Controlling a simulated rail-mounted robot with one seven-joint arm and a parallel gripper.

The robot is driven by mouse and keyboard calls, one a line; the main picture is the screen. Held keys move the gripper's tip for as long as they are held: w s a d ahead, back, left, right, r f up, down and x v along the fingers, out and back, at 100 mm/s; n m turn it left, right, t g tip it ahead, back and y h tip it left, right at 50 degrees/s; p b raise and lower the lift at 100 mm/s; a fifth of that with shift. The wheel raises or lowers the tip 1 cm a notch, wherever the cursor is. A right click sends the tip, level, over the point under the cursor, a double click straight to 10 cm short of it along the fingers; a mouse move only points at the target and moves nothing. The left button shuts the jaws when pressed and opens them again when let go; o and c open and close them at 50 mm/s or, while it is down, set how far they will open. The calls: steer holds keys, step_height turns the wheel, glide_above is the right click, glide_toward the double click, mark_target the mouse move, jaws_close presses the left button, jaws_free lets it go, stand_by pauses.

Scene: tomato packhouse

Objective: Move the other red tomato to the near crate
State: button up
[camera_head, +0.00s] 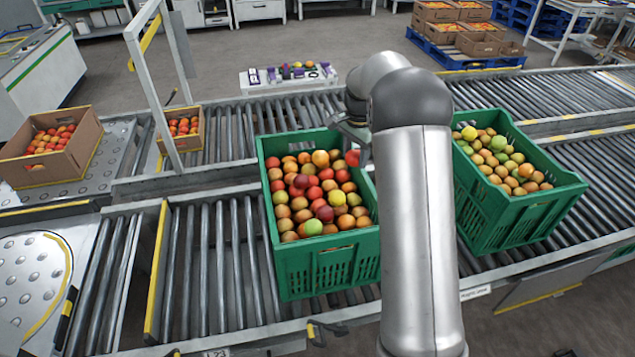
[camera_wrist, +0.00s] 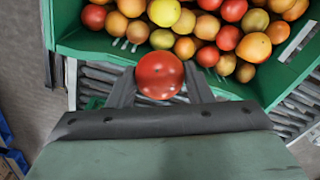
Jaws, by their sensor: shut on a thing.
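My gripper (camera_wrist: 160,92) is shut on a red tomato (camera_wrist: 159,72), which sits between the two fingertips in the wrist view. In the head view the held red tomato (camera_head: 353,158) shows at the right rim of the left green crate (camera_head: 330,262), partly hidden by my arm. The left crate is filled with red, orange, yellow and green tomatoes. In the wrist view this crate's green wall (camera_wrist: 90,45) lies just beyond the held tomato. The right green crate (camera_head: 520,222) holds orange, tan and green tomatoes; my arm stands between the two crates.
Both crates stand on a roller conveyor (camera_head: 215,270). Cardboard boxes of tomatoes (camera_head: 85,155) stand at the left, beside an upright metal frame (camera_head: 150,80). A small tray (camera_head: 290,76) sits behind the conveyor. Bare rollers lie left of the left crate.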

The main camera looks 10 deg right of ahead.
steer(key=w+a+f+p, duration=0.1)
steer(key=w+a+f, duration=0.3)
steer(key=w+a+f+p, duration=0.2)
steer(key=w+a+f, duration=0.2)
steer(key=shift+a+f, duration=0.3)
steer(key=shift+f, duration=0.05)
step_height(320, 180, down, 3)
steer(key=shift+f+p, duration=0.1)
steer(key=shift+p, duration=0.2)
steer(key=shift+f+b, duration=0.7)
steer(key=shift+r, duration=0.1)
